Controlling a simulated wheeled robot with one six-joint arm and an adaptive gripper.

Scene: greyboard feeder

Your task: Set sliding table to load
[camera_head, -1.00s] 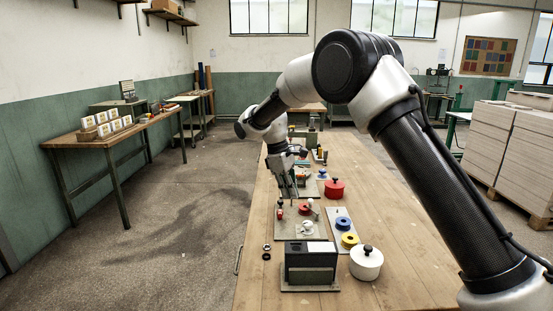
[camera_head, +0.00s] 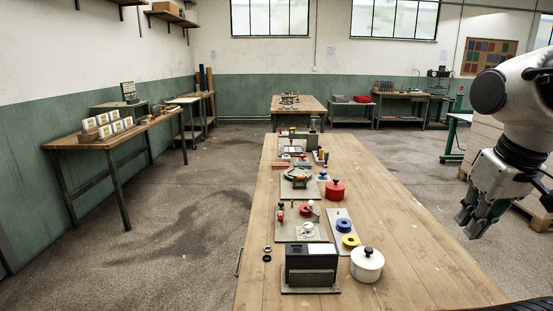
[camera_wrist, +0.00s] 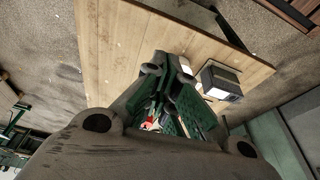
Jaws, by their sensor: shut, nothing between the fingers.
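The greyboard feeder fixtures stand in a row on the long wooden table. The nearest plate fixture (camera_head: 284,236) carries a red part (camera_head: 305,210), a small red-topped lever (camera_head: 280,211) and a white round part (camera_head: 306,230). Behind it is a second fixture (camera_head: 287,192) with a dark curved part. I cannot tell for sure which piece is the sliding table or how it is set. My gripper (camera_head: 470,222) hangs shut and empty to the right of the table, clear of every fixture. In the wrist view my gripper's fingers (camera_wrist: 165,115) hide much of the table and the fixtures.
A dark box (camera_head: 311,262) stands at the front of the row, with a white lidded pot (camera_head: 366,264) to its right. A red pot (camera_head: 335,190) and a plate with blue and yellow rings (camera_head: 345,220) stand nearby. The table's right side (camera_head: 400,230) is bare.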

